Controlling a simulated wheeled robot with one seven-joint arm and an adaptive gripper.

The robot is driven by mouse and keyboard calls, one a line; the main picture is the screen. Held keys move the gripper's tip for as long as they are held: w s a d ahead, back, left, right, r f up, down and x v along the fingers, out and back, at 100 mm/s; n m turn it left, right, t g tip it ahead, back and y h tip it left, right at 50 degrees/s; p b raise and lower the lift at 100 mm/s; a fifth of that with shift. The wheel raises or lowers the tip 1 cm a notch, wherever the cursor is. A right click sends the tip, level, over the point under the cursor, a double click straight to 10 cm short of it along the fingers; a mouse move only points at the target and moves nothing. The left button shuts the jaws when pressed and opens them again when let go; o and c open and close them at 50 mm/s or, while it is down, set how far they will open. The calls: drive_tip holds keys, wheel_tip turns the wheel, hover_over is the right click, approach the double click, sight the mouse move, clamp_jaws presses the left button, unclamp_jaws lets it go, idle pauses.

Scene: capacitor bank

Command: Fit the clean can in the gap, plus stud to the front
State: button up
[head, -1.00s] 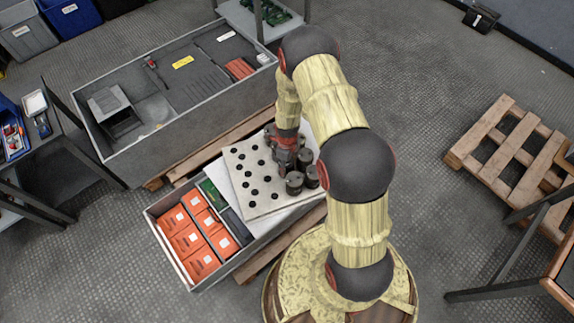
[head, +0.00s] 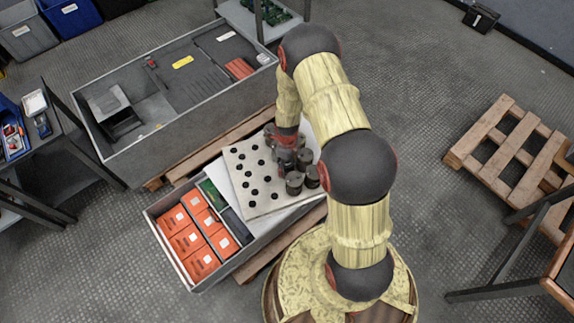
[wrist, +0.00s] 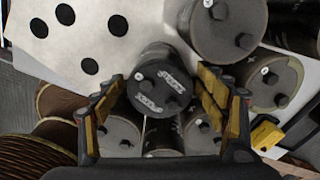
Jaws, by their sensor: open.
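Several dark cylindrical cans stand in a cluster on the right part of the white sheet in the head view. Two of them, a front can (head: 294,183) and its neighbour (head: 312,177), show clearly. My gripper (head: 286,160) points down over the cluster and hides part of it. In the wrist view my open gripper (wrist: 162,82) has a finger on either side of a dark can (wrist: 160,88) with pale markings and a stud on its top. A larger grey can (wrist: 222,30) and another can (wrist: 268,78) with studs stand close by. I cannot tell which can is the clean one; the gap is not clear.
A pale plate with black holes (head: 236,160) lies left of the cans. Orange boxes (head: 187,240) fill the bin at the front left. A large grey cabinet (head: 130,150) stands behind. Brown ribbed cylinders (wrist: 62,100) and a yellow block (wrist: 266,134) flank the cans in the wrist view.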

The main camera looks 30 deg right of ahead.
wheel_tip(320, 180, up, 11)
idle(0.4)
drive_tip(key=shift+s+n, duration=0.1)
drive_tip(key=shift+n, duration=0.8)
drive_tip(key=s+n, duration=0.1)
drive_tip(key=n, duration=0.1)
drive_tip(key=s+n+g, duration=0.1)
drive_tip(key=s+n, duration=0.1)
drive_tip(key=s+a+n, duration=0.1)
drive_tip(key=s+n, duration=0.1)
drive_tip(key=shift+g, duration=0.3)
drive_tip(key=s+a+r+n+t, duration=0.2)
drive_tip(key=s+r+n, duration=0.3)
drive_tip(key=r, duration=0.9)
drive_tip(key=s+a+r+n+t+p, duration=0.1)
drive_tip(key=s+a+r+n, duration=0.3)
drive_tip(key=r+n, duration=0.4)
drive_tip(key=s+a+r+n+t+p, duration=0.1)
drive_tip(key=s+a+r+n+t, duration=0.2)
drive_tip(key=r, duration=1.8)
drive_tip(key=shift+s+a+r+n+t, duration=0.15)
drive_tip(key=shift+s+r+n+t, duration=0.35)
drive_tip(key=shift+s+n, duration=1.7)
drive_tip(key=shift+w+f, duration=0.1)
drive_tip(key=shift+f, duration=0.05)
